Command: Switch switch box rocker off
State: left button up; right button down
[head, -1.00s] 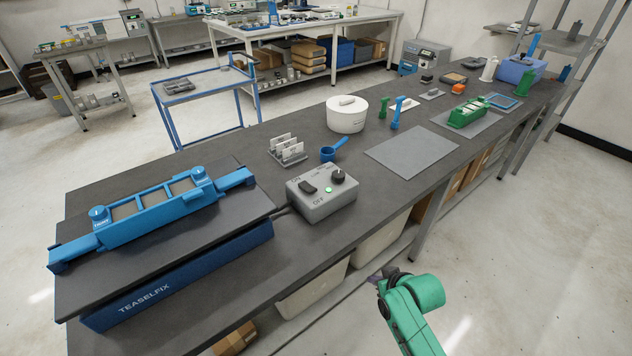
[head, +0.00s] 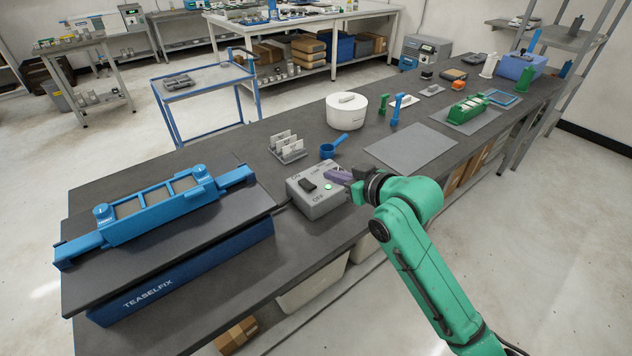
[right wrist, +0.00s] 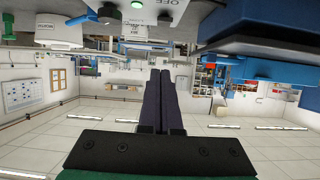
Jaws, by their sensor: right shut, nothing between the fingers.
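The grey switch box (head: 318,203) stands on the dark bench near its front edge. Its black rocker (head: 308,184) sits on the left of the top face, between the ON and OFF labels. I cannot tell which end is pressed. The green lamp (head: 328,186) is lit. My right gripper (head: 332,174) is shut and empty, its fingers pointing left over the box's right rear part and hiding the knob. The tips look to the right of the rocker, apart from it. In the right wrist view the shut fingers (right wrist: 159,75) show below the upside-down box. My left gripper is out of view.
A blue clamp fixture (head: 155,205) on a dark plate stands to the left. A grey mat (head: 410,147) lies to the right.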

jog(key=p, duration=0.1)
send_over(316, 195)
notch_tip(316, 195, down, 3)
jog(key=shift+w+a+r, duration=0.1)
jog(key=shift+w, duration=0.05)
notch_tip(316, 195, down, 4)
jog(key=shift+r+p, duration=0.1)
jog(key=shift+p, duration=0.5)
jog(key=shift+f, duration=0.3)
